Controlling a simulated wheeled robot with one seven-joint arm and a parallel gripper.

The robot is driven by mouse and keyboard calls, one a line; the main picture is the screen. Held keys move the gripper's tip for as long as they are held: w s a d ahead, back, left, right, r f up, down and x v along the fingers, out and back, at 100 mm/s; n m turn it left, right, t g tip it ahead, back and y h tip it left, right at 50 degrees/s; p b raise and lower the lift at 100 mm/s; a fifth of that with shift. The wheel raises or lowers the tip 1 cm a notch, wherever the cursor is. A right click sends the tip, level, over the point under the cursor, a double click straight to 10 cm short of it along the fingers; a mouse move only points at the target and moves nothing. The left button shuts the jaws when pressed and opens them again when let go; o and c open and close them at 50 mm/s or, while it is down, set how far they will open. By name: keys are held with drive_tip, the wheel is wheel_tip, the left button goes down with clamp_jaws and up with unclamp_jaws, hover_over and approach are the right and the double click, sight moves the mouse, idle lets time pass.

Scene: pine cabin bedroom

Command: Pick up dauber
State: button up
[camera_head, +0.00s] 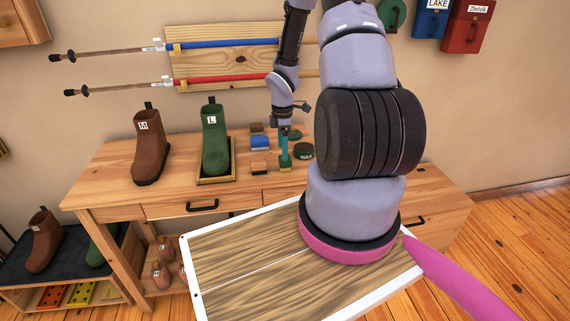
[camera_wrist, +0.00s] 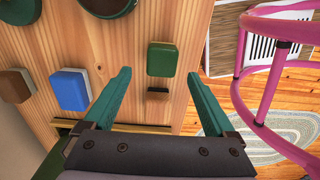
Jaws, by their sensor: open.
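No label marks the dauber; the small block with a green top (camera_wrist: 161,60) on the wooden bench could be it, but I cannot tell for sure. A short brown piece (camera_wrist: 157,92) shows just beside it. My gripper (camera_wrist: 160,74) is open and empty, its two teal fingers on either side of that block in the wrist view. I cannot tell how high the fingertips are above it. In the head view my gripper (camera_head: 284,153) points down over the bench, close to the wax tin (camera_head: 303,151), and partly hides what lies under it.
A blue-topped block (camera_head: 260,142), a brown block (camera_head: 260,161) and a brown boot (camera_head: 149,145) are on the bench (camera_head: 110,175). A green boot (camera_head: 215,140) stands in a tray to the left. A pink rail (camera_wrist: 265,95) is at the right in the wrist view.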

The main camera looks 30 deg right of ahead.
drive_tip(key=shift+s+d+f, duration=0.1)
drive_tip(key=shift+d+f, duration=0.05)
drive_tip(key=shift+f, duration=1.4)
drive_tip(key=shift+s+d+f, duration=0.1)
drive_tip(key=shift+d+f, duration=0.05)
drive_tip(key=shift+f, duration=1.35)
clamp_jaws()
wheel_tip(320, 180, up, 10)
drive_tip(key=shift+r, duration=0.1)
drive_tip(key=c, duration=0.8)
unclamp_jaws()
drive_tip(key=c, duration=0.5)
